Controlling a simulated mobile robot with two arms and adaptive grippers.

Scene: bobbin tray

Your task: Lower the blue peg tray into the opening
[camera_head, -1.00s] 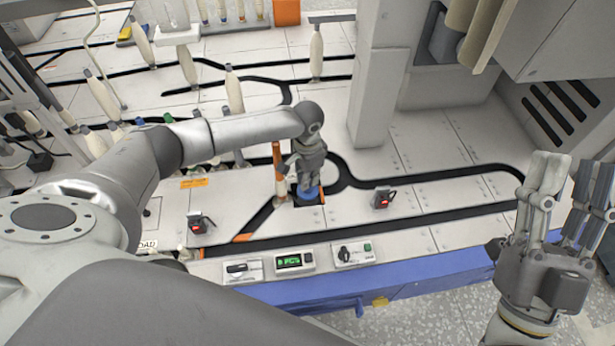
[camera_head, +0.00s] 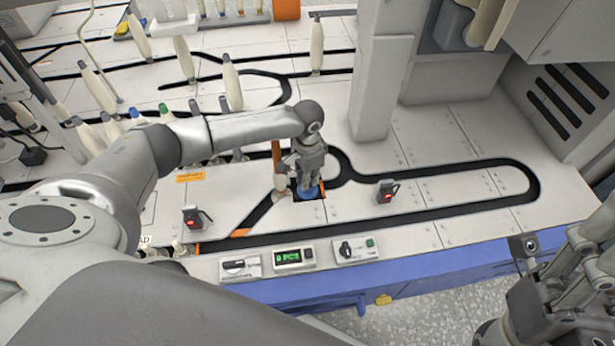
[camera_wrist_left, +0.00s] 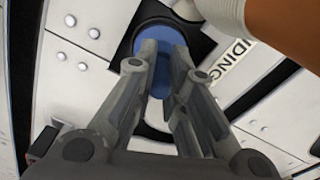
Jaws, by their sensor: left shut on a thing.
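The blue peg tray (camera_head: 307,196) is a round blue piece at the dark square opening (camera_wrist_left: 202,42) in the white tabletop. My left gripper (camera_head: 308,183) points down and is shut on the tray. In the left wrist view the blue tray (camera_wrist_left: 158,36) shows between and beyond the fingers, with the black opening around it. I cannot tell how deep the tray sits. My right gripper (camera_head: 580,262) is at the right edge, in front of the table, partly cut off, and its fingers overlap in view.
A cream bobbin on an orange post stands just left of the opening and shows large in the left wrist view (camera_wrist_left: 222,12). Small red-lit boxes (camera_head: 194,219) (camera_head: 386,192) flank the opening. A counter display (camera_head: 293,257) sits at the front. The table right of the opening is mostly clear.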

